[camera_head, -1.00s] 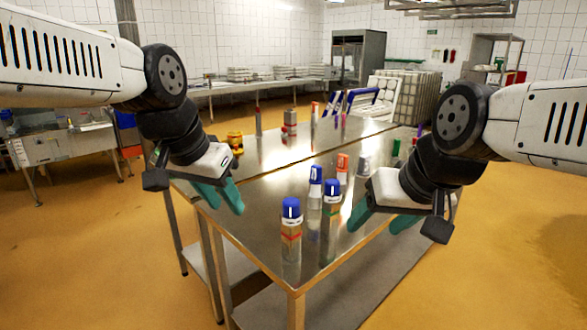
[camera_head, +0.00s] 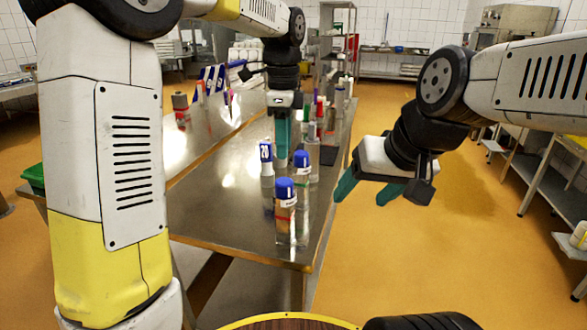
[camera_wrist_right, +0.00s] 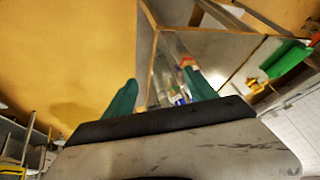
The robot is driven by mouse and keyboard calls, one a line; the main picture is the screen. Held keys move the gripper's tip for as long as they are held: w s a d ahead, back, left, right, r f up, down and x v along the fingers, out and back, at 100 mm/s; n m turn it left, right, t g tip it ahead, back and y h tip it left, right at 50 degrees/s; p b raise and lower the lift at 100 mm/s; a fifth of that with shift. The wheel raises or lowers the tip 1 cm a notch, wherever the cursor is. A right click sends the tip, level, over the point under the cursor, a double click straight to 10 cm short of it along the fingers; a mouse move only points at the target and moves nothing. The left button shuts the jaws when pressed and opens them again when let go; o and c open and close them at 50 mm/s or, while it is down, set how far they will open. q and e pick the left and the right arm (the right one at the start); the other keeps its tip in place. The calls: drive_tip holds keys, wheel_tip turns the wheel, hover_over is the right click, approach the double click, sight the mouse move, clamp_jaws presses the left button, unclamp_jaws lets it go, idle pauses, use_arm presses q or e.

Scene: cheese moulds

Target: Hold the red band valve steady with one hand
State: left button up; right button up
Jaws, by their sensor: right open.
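The red band valve (camera_head: 285,203), a clear upright cylinder with a blue cap and a reddish band, stands near the front corner of the steel table. Two more blue-capped cylinders stand behind it, one white (camera_head: 266,158) and one clear (camera_head: 302,168). My left gripper (camera_head: 283,158) points down just behind and above these, apart from the red band valve. Its green fingers overlap in this view, so their gap is hidden. My right gripper (camera_head: 366,196) is open and empty, right of the table edge. Its spread fingers also show in the right wrist view (camera_wrist_right: 160,92).
The steel table (camera_head: 225,225) has bare metal left of the cylinders. More upright items, including a red-topped one (camera_head: 319,106), stand along its right side further back. A blue-and-white rack (camera_head: 212,78) stands at the back. A green bin (camera_head: 34,178) is at the left. Floor at the right is open.

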drive_tip(key=w+a+f+m+g+y, duration=0.3)
drive_tip(key=a+f+m+g, duration=0.1)
drive_tip(key=f+g, duration=0.15)
drive_tip(key=m+t+y, duration=0.4)
drive_tip(key=m+y, duration=0.7)
drive_tip(key=m, duration=0.6)
approach(293, 217)
drive_tip(key=a, duration=0.5)
drive_tip(key=shift+s, duration=0.2)
drive_tip(key=shift+w+d+f+m+t+y, duration=0.3)
drive_tip(key=shift+w+m+t, duration=0.1)
drive_tip(key=shift+m+t, duration=0.25)
drive_tip(key=shift+x, duration=3.95)
drive_tip(key=shift+w+d, duration=0.1)
drive_tip(key=shift+w, duration=0.05)
drive_tip(key=shift+c, duration=0.4)
